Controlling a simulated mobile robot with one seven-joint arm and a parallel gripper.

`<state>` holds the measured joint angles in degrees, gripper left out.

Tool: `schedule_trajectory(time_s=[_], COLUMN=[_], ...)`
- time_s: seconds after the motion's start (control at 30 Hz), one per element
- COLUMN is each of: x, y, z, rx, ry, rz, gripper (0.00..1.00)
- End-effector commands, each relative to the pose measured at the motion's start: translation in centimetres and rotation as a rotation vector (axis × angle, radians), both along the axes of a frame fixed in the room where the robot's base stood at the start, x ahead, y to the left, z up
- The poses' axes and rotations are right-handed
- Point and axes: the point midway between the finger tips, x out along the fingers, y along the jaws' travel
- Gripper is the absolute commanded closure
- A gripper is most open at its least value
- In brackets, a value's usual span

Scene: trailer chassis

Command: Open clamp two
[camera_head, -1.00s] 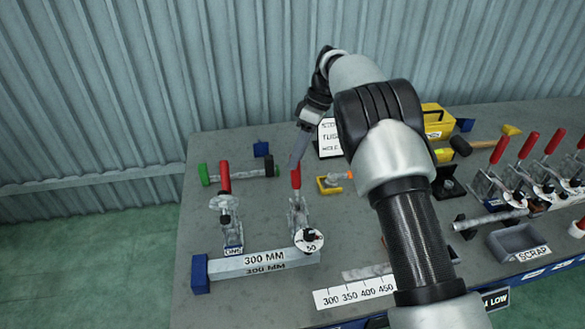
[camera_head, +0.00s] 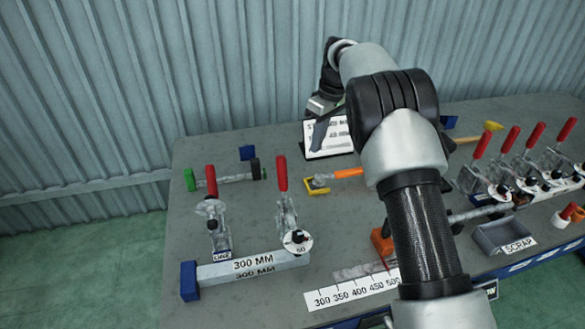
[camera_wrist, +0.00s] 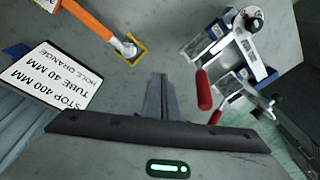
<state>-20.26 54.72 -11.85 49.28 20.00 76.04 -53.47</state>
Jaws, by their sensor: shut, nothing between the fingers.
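Two toggle clamps with red handles stand at the left of the bench. The left one bears a ONE label (camera_head: 222,255). The other, which I take as clamp two (camera_head: 286,215), has a white dial marked 50 and its red handle (camera_head: 281,173) stands up. No label for it is readable. Both clamps show in the wrist view, with clamp two (camera_wrist: 254,45) nearer and its red handle (camera_wrist: 203,90) right of my fingers. My gripper (camera_head: 319,147) is shut and empty, right of the handle, apart from it, in front of the sign.
A 300 MM bar (camera_head: 250,265) lies before the clamps. A black-and-white sign (camera_head: 340,140) stands behind. An orange-handled tool (camera_head: 348,173) with a yellow bracket lies right of clamp two. Several more red-handled clamps and a scrap tray (camera_head: 505,238) are at the right.

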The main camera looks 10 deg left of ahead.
Motion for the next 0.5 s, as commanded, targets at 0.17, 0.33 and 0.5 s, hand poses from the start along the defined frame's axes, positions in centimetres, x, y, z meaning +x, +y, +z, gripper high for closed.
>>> schedule_trajectory(time_s=[0.17,0.33,0.5], x=[5.4,7.3,5.5], y=[-12.7,-20.4,-21.2], z=[-4.2,-5.0,-4.9], rx=[-0.119,0.022,0.411], ry=[-0.275,-0.553,-0.637], rz=[-0.605,-1.012,-1.246], gripper=[1.00,1.00,1.00])
